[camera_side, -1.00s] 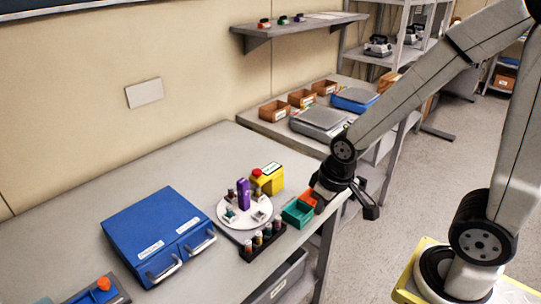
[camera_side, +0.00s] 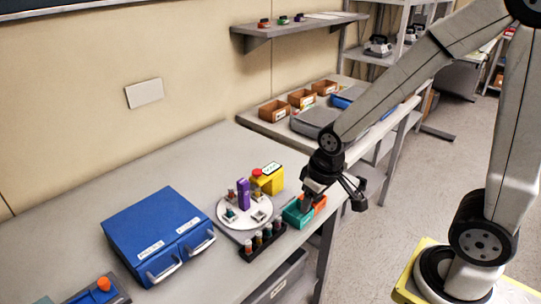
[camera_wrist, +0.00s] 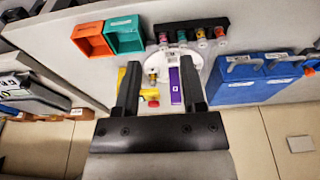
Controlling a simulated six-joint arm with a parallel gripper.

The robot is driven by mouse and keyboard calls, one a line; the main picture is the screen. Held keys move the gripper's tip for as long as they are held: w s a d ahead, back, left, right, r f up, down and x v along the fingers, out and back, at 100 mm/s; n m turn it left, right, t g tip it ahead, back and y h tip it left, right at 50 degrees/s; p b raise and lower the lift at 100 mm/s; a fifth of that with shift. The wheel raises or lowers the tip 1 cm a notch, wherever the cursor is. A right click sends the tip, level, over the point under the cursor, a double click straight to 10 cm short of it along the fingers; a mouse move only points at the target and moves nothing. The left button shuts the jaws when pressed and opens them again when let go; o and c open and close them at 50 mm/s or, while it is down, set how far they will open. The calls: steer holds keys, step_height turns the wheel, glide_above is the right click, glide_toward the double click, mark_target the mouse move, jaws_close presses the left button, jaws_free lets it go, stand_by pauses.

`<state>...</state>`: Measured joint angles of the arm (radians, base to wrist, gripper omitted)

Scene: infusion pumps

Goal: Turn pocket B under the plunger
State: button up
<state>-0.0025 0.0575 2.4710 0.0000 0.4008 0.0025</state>
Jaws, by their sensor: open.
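A round white turntable (camera_side: 236,219) sits on the bench, with small pockets and vials around its top. A purple post (camera_side: 243,194) stands at the turntable; it also shows in the wrist view (camera_wrist: 175,88). A yellow unit (camera_side: 270,180) with a red knob (camera_side: 257,172) stands just behind; the knob also shows in the wrist view (camera_wrist: 153,104). I cannot read which pocket is B, nor tell which part is the plunger. My gripper (camera_side: 334,196) is open and empty, above and right of the turntable, near the bins. In the wrist view its fingers (camera_wrist: 160,68) straddle part of the turntable's image.
A teal bin (camera_side: 293,217) and an orange bin (camera_side: 320,204) stand at the bench edge by my gripper. A black rack (camera_side: 263,244) of vials lies in front of the turntable. A blue case (camera_side: 158,235) with handles is at left. Bare bench lies behind the turntable.

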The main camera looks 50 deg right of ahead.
mark_target(242, 181)
steer(key=w, duration=0.7)
steer(key=w+a+g, duration=0.1)
steer(key=w, duration=0.6)
steer(key=w+g, duration=0.1)
steer(key=w, duration=0.6)
steer(key=shift+a+f, duration=0.15)
steer(key=shift+a, duration=0.05)
steer(key=shift+f, duration=0.1)
steer(key=shift+f, duration=3.8)
jaws_close()
